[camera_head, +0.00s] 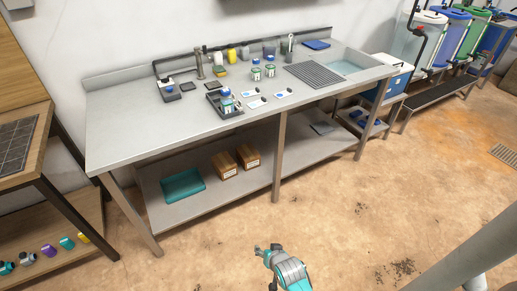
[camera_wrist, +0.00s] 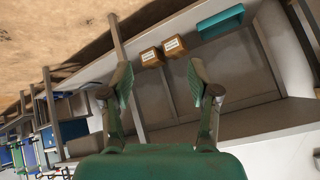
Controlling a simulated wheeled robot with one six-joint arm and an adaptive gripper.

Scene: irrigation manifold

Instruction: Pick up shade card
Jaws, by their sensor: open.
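Three small white cards lie on the steel bench top, near its front middle: a left-hand card (camera_head: 251,92), a lower card (camera_head: 257,103) and a right-hand card (camera_head: 283,93). They carry small dark or blue marks. Which one is the shade card I cannot tell at this size. My gripper (camera_head: 267,249) is low in front of the bench, over the floor and well apart from the cards. In the wrist view my gripper (camera_wrist: 160,78) has its two green fingers spread, with nothing between them. No card can be made out in the wrist view.
The steel bench (camera_head: 130,130) has a lower shelf with a teal tray (camera_head: 182,185) and brown boxes (camera_head: 225,165). A grey caddy (camera_head: 222,108) holding bottles stands left of the cards. A drain grid (camera_head: 313,75) and basin lie right. Floor before the bench is clear.

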